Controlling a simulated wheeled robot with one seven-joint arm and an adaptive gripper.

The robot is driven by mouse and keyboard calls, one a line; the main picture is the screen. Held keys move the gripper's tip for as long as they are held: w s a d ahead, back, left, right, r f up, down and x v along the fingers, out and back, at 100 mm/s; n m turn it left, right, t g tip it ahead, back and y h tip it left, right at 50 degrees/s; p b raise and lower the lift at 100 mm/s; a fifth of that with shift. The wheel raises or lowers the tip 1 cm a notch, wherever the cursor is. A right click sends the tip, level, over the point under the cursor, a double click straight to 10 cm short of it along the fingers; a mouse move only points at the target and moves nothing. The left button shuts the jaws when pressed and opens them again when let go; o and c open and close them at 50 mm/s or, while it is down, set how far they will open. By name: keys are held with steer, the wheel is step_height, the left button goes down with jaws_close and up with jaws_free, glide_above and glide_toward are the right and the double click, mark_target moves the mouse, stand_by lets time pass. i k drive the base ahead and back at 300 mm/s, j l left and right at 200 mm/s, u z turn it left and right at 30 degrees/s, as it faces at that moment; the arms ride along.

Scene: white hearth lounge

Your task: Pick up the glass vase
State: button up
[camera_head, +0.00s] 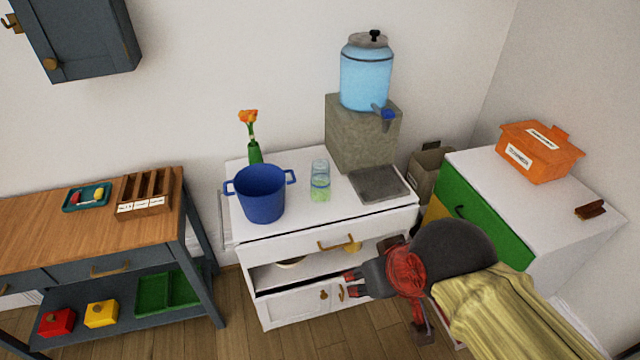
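A clear glass vessel (320,183) with a pale green lower part stands upright on the white cabinet (300,222), right of a blue pot. A slim green vase (255,153) with orange flowers stands behind the pot, its lower part hidden. I cannot tell for sure which of the two is the glass vase. My gripper (353,284) is in front of the cabinet, below the top's front edge and apart from both vessels. Its red-tipped fingers are spread with a gap, and nothing shows between them.
The blue pot (262,196) stands close left of the clear vessel. A stone block (352,134) bearing a blue water dispenser (366,78) stands behind right, with a grey tray (378,184) in front. The cabinet's drawer handle (336,245) faces me.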

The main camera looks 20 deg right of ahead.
mark_target(321, 193)
steer(key=i+j+z, duration=0.6)
steer(key=i+j, duration=0.25)
